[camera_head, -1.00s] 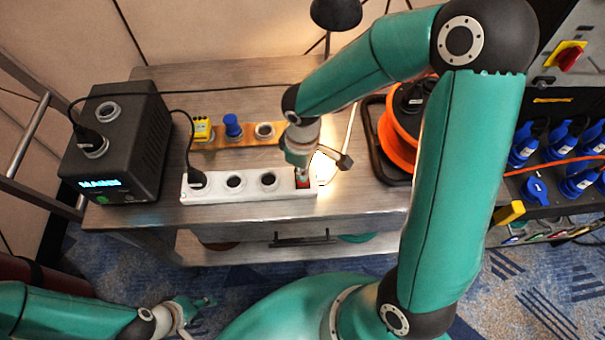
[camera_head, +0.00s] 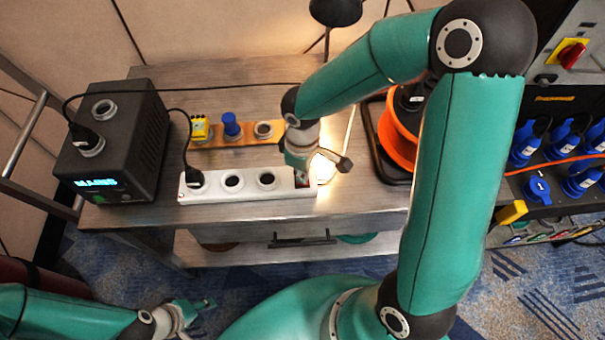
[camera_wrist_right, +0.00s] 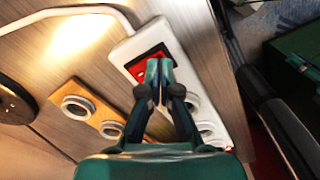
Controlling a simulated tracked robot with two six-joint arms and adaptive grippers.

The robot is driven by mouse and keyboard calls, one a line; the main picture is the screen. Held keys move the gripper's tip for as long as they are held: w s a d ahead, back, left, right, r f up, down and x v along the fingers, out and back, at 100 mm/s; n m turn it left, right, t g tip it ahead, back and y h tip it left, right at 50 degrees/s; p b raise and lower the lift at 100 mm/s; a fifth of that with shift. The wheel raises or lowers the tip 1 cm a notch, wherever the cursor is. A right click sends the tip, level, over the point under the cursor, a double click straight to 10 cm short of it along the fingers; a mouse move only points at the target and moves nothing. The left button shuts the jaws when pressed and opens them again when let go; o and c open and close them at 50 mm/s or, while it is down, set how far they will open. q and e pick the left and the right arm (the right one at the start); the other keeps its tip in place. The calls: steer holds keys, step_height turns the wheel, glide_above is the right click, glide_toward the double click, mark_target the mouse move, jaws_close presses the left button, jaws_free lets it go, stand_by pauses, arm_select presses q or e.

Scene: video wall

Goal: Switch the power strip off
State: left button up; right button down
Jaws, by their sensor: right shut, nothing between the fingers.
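The white power strip (camera_head: 250,191) lies along the front of the grey bench, with a black plug in its left socket. Its red rocker switch (camera_wrist_right: 153,60) is at the right end; in the head view only a dark reddish bit shows beside my gripper. My right gripper (camera_head: 301,173) points down at the switch. In the wrist view its shut, empty fingertips (camera_wrist_right: 159,66) are over the switch and hide part of it; I cannot tell whether they touch. My left gripper (camera_head: 198,310) is low at the left, empty, with fingers apart, away from the strip.
A black power box (camera_head: 118,145) with a lit display stands at the left, cabled to the strip. Behind the strip is a wooden board (camera_head: 208,142) with yellow, blue and grey connectors. An orange cable reel (camera_head: 398,145) stands right. A lamp lights the bench by the gripper.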

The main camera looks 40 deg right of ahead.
arm_select(q)
steer(key=shift+f+b, duration=0.35)
arm_select(e)
steer(key=shift+f, duration=0.4)
steer(key=shift+r, duration=0.1)
steer(key=shift+r+p, duration=2.75)
steer(key=shift+r, duration=0.7)
arm_select(q)
step_height(320, 180, up, 5)
steer(key=shift+r, duration=0.2)
